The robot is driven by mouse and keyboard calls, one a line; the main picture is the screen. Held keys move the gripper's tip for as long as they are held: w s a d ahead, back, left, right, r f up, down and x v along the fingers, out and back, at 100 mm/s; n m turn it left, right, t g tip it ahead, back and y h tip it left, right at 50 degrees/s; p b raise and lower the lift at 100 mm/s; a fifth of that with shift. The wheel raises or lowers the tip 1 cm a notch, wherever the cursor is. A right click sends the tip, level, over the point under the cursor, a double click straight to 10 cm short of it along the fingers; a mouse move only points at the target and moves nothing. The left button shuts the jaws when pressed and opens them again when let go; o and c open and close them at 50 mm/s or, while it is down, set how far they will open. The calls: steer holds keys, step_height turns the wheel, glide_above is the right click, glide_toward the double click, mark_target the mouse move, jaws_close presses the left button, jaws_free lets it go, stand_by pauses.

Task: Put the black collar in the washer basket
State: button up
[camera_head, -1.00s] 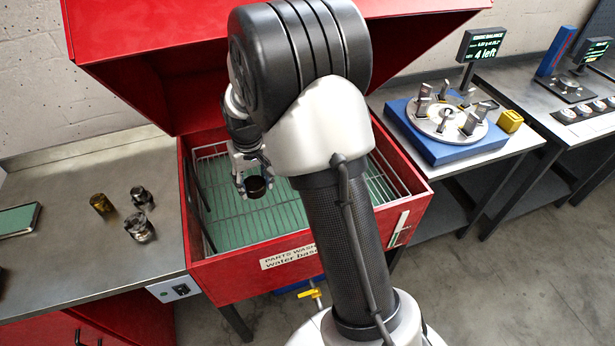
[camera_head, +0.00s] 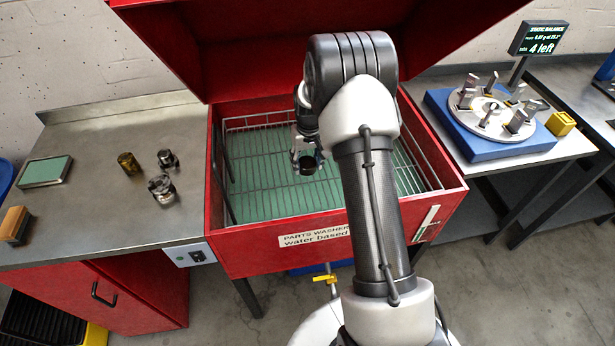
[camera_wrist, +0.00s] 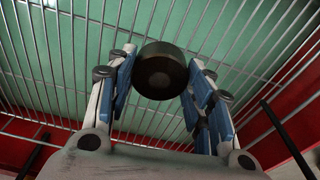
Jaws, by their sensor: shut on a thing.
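The black collar (camera_wrist: 160,70) is a short dark ring, held between the blue-padded fingers of my gripper (camera_wrist: 160,90) in the wrist view. In the head view, my gripper (camera_head: 306,158) is over the parts washer with the collar (camera_head: 307,165) at its fingertips. The washer basket (camera_head: 262,208) is a wire grid with raised wire sides inside the red washer (camera_head: 275,246). The grid bars show behind the collar in the wrist view. I cannot tell how high the collar is above the grid. Part of the basket is hidden by my arm.
The red lid (camera_head: 260,50) stands open above the washer. On the steel bench (camera_head: 100,222) at left are a brass piece (camera_head: 128,163), dark metal parts (camera_head: 162,188), a green pad (camera_head: 45,171) and a brush (camera_head: 15,226). A blue balancer (camera_head: 487,140) stands at right.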

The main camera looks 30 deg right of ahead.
mark_target(307, 182)
steer(key=shift+w+f+b, duration=0.1)
steer(key=shift+f+b, duration=0.55)
steer(key=shift+f, duration=2.3)
steer(key=shift+f, duration=0.2)
steer(key=o, duration=1.4)
steer(key=shift+o, duration=0.2)
steer(key=shift+r, duration=0.1)
